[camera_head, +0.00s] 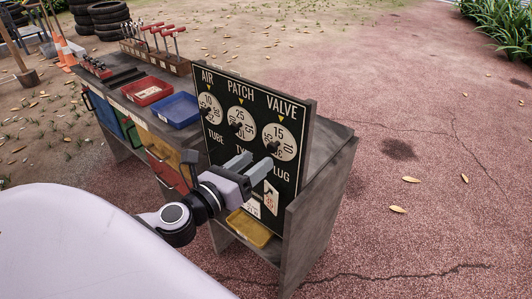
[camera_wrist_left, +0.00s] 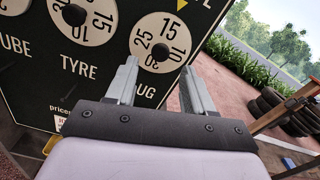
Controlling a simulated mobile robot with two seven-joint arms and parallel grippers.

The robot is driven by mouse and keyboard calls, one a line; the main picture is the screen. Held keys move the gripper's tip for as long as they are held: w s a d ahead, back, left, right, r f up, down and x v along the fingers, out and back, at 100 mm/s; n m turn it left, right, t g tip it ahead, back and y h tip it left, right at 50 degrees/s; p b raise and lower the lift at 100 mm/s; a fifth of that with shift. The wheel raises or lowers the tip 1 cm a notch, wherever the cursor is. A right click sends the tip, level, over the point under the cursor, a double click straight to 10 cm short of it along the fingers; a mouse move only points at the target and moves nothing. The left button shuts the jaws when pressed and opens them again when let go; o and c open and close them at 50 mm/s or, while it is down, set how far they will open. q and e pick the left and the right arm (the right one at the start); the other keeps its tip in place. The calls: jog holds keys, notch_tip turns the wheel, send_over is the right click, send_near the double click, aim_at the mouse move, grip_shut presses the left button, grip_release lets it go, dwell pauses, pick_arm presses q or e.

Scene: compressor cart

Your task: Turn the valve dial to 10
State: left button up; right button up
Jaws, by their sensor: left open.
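The valve dial (camera_head: 284,138) is the rightmost white disc on a black board, under the word VALVE. Its 15 is at the top by the yellow pointer, and its 10 is to the right. It also shows in the wrist view (camera_wrist_left: 150,28), with a dark knob (camera_wrist_left: 160,51) at its centre. My left gripper (camera_head: 256,163) is open just below and in front of this dial. In the wrist view its two fingers (camera_wrist_left: 159,68) are spread, with the knob beyond the gap between them. I cannot tell whether they touch it. My right gripper is not in view.
The patch dial (camera_head: 241,119) and the air dial (camera_head: 209,107) sit to the left on the board (camera_head: 235,80). A blue tray (camera_head: 178,109) and a red tray (camera_head: 147,90) lie on the cart top. A yellow tray (camera_head: 250,229) is below. Ground to the right is clear.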

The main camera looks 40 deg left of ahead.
aim_at(270, 150)
pick_arm(q)
jog(key=shift+w+d, duration=0.2)
jog(key=shift+w, duration=2.05)
grip_shut()
